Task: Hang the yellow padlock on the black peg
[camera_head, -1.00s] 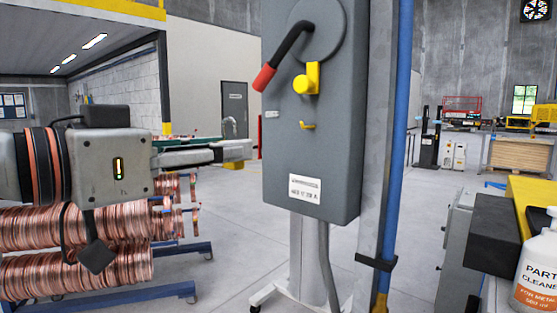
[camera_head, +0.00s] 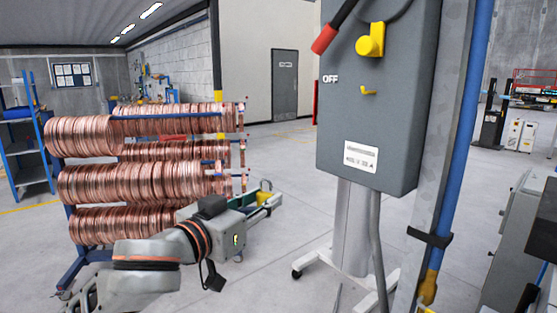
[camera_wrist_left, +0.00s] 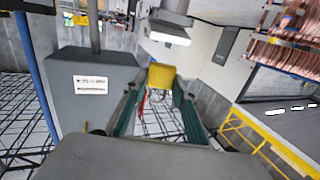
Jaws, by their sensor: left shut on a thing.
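My left gripper (camera_head: 262,198) is low in the head view, left of the grey switch box's stand. It is shut on the yellow padlock (camera_wrist_left: 162,76), which sits between the fingertips in the left wrist view. Only a small yellow part of the padlock (camera_head: 266,185) shows in the head view. The gripper's green-sided fingers (camera_wrist_left: 160,108) flank it. The padlock is apart from the switch box. I cannot make out a black peg for certain. My right gripper is not in view.
Copper coils (camera_head: 120,180) stand behind my left arm. Open floor (camera_head: 285,225) lies between.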

